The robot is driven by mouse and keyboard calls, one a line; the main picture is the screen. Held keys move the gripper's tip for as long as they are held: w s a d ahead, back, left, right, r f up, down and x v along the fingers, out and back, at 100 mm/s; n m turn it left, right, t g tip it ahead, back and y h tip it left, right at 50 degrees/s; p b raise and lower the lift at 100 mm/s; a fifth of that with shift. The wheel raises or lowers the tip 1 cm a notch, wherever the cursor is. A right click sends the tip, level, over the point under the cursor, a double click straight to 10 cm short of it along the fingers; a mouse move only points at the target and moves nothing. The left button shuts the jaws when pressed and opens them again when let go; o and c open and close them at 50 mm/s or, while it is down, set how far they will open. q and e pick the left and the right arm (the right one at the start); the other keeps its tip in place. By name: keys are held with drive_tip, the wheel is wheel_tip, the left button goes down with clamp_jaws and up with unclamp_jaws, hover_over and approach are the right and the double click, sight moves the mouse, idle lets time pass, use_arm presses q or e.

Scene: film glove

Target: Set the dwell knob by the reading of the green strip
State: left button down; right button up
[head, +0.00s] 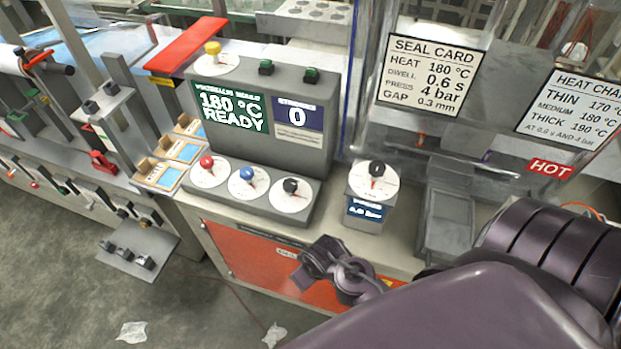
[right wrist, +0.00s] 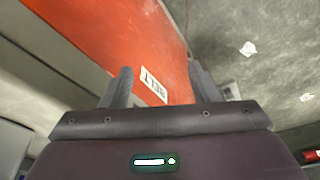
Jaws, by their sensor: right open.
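A grey console carries three dial knobs on white discs: a red knob (head: 207,162), a blue knob (head: 247,174) and a black knob (head: 291,186). Their labels are too small to read, so I cannot tell which is dwell. The green display (head: 231,108) above reads 180 °C READY; I cannot make out a separate green strip. The seal card (head: 429,76) lists heat 180 °C, dwell 0.6 s, press 4 bar, gap 0.3 mm. My right gripper (head: 312,268) is low in front of the bench, below the knobs. It is open and empty in the right wrist view (right wrist: 160,88). My left gripper is out of view.
Another black knob (head: 377,168) sits on a small box right of the console. A blue display (head: 297,115) shows 0. A HOT label (head: 550,168) marks the right side. An orange panel (head: 262,262) fronts the bench.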

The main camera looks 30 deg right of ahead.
drive_tip(key=shift+s+f, duration=0.1)
drive_tip(key=shift+f, duration=0.8)
drive_tip(key=s+f+b, duration=0.1)
drive_tip(key=s+f, duration=0.2)
drive_tip(key=f, duration=0.4)
drive_tip(key=s+d+f+g+b, duration=0.1)
drive_tip(key=s+f, duration=0.1)
drive_tip(key=f, duration=0.5)
drive_tip(key=s+f+b, duration=0.1)
drive_tip(key=s+f, duration=0.2)
drive_tip(key=f, duration=0.4)
drive_tip(key=s+d+f+b, duration=0.2)
drive_tip(key=s+d+f, duration=0.1)
drive_tip(key=s+f, duration=0.9)
drive_tip(key=s, duration=0.3)
drive_tip(key=shift+f+g, duration=0.4)
